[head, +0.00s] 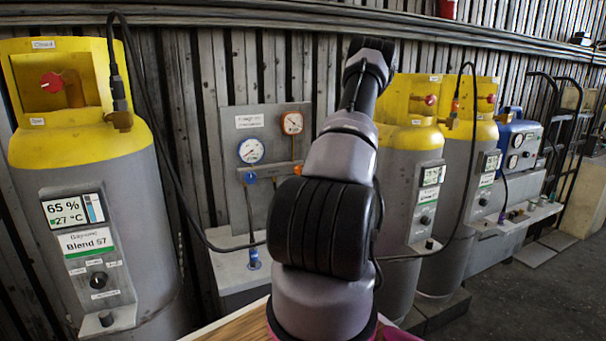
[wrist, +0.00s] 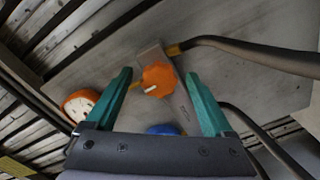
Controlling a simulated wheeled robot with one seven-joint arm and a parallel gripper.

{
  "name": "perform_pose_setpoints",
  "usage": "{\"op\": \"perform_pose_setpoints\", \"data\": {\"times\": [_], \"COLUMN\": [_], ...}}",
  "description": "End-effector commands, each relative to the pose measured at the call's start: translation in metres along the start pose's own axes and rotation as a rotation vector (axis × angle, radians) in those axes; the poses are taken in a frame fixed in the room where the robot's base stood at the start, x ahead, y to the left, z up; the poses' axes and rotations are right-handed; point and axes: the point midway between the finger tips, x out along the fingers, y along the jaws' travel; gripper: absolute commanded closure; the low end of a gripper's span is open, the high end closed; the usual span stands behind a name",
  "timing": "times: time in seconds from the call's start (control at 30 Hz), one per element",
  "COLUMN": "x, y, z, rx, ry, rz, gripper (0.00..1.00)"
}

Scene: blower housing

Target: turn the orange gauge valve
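The orange gauge valve (wrist: 158,79) is a small lobed knob with a pale mark, on a grey panel in the wrist view. In the head view the orange valve (head: 298,169) shows just left of my arm, below the orange-rimmed gauge (head: 292,123). My gripper (wrist: 160,88) is open, its two teal fingers apart with the knob between them in the picture. I cannot tell whether the fingertips have reached the knob's depth; no contact shows. In the head view my gripper is hidden behind my arm.
A blue valve (wrist: 163,129) sits close by on the panel, under a blue-rimmed gauge (head: 251,151). Dark hoses run beside the panel (head: 262,114). A large yellow-topped cylinder (head: 85,150) stands left, and two more (head: 408,150) stand right of my arm.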

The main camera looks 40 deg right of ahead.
Motion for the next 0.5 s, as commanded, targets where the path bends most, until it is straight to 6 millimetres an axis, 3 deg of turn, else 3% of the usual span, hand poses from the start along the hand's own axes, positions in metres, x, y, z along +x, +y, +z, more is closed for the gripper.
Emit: {"op": "perform_pose_setpoints", "data": {"times": [0.27, 0.5], "x": [-0.007, -0.051], "y": [0.001, 0.001], "z": [0.000, 0.001], "rx": [-0.002, 0.001], "ry": [0.000, -0.003], "rz": [0.001, 0.000], "gripper": [0.13, 0.13]}}
